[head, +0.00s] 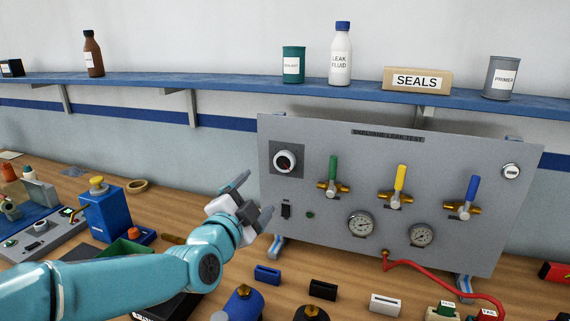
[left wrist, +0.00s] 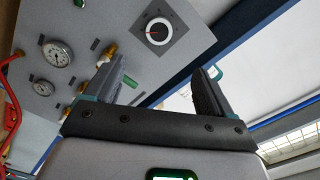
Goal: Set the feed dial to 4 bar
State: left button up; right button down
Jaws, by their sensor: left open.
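The feed dial (head: 285,161) is a round white-ringed dial with a dark knob and a red mark, at the upper left of the grey panel (head: 320,250). It also shows in the left wrist view (left wrist: 158,31), above and ahead of the fingers. The scale numbers are too small to read. My left gripper (head: 254,198) is open and empty, in front of the panel's left edge, below and left of the dial and apart from it. In the left wrist view the two fingers (left wrist: 166,88) are spread wide. My right gripper does not show.
The panel carries green (head: 333,168), yellow (head: 400,177) and blue (head: 473,187) valve levers, two gauges and a black switch (head: 286,211). A red hose (head: 430,268) runs from its bottom. Blue cylinders and small blocks crowd the bench's front. A blue shelf (head: 230,89) hangs above.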

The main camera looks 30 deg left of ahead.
aim_at(282, 165)
pick_arm(q)
jog(key=p+x, duration=0.4)
jog(key=x, duration=1.1)
jog(key=shift+w+a+f+p, duration=0.1)
jog(key=shift+p, duration=0.3)
jog(key=shift+w, duration=0.25)
jog(key=shift+s, duration=0.1)
jog(key=shift+c, duration=0.6)
jog(key=shift+f, duration=0.1)
jog(key=c, duration=0.9)
